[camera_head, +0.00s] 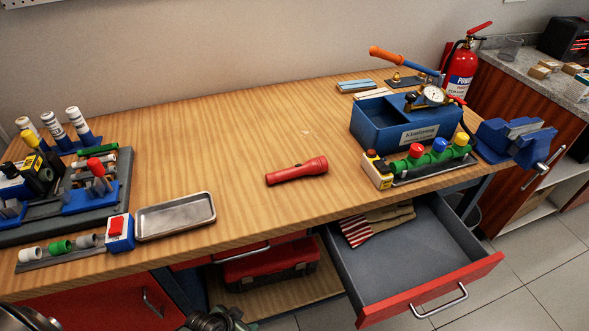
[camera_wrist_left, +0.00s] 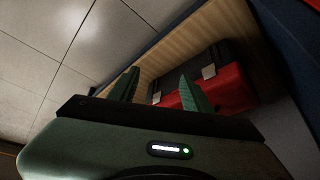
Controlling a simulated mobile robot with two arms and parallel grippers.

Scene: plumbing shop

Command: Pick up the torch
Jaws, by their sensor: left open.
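A red torch (camera_head: 297,171) lies on its side on the wooden workbench (camera_head: 250,130), near the middle of its front half. Its wide head points right. My left gripper (camera_head: 218,318) shows only in part at the bottom edge of the head view, low in front of the bench and well apart from the torch. In the left wrist view my left gripper (camera_wrist_left: 160,92) is open, with nothing between its two green fingers. The torch is not in the wrist view. My right gripper is not in view.
A metal tray (camera_head: 176,216) lies left of the torch. A blue pressure tester (camera_head: 400,124) and a valve rack (camera_head: 430,158) stand to the right. An open drawer (camera_head: 400,262) juts out below. A red toolbox (camera_head: 270,266) sits on the shelf underneath. Bench around the torch is clear.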

